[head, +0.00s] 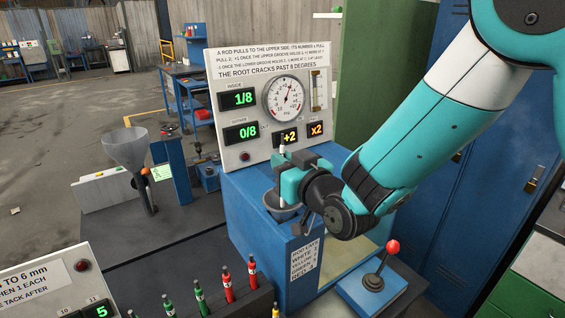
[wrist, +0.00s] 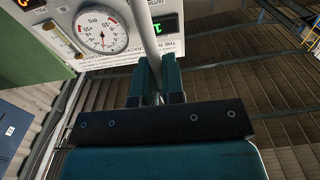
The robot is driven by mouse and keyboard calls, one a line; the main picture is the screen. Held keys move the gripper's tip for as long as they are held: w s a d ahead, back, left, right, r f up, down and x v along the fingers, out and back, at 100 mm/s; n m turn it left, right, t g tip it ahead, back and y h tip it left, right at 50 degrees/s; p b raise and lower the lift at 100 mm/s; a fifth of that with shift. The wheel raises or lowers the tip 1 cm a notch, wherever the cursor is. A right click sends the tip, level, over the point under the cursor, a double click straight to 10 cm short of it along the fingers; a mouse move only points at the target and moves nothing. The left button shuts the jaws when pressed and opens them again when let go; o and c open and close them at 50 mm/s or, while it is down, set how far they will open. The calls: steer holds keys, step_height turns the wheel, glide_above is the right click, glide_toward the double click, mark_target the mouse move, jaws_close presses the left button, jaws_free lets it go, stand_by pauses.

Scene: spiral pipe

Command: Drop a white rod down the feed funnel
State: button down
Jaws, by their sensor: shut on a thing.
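My gripper (head: 283,178) is shut on a white rod (head: 282,150), held upright in front of the gauge panel. In the wrist view the fingers (wrist: 158,78) close around the rod (wrist: 148,35), which runs up out of the picture. A grey feed funnel (head: 287,214) sits on the blue box, just below my gripper and partly hidden by it. The rod's lower end is near the funnel's mouth. I cannot tell whether it is inside the rim.
The blue box (head: 255,222) bears a rod feed label (head: 305,262). The panel (head: 235,150) behind reads 1/8, 0/8, +2 and x2. A second funnel (head: 125,150) stands at left. Several coloured rods (head: 227,285) stand in front. A red-knobbed lever (head: 393,246) is at right.

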steer(key=shift+f+b, duration=0.35)
steer(key=shift+f, duration=0.3)
steer(key=c, duration=1.1)
jaws_free()
steer(key=shift+c, duration=0.2)
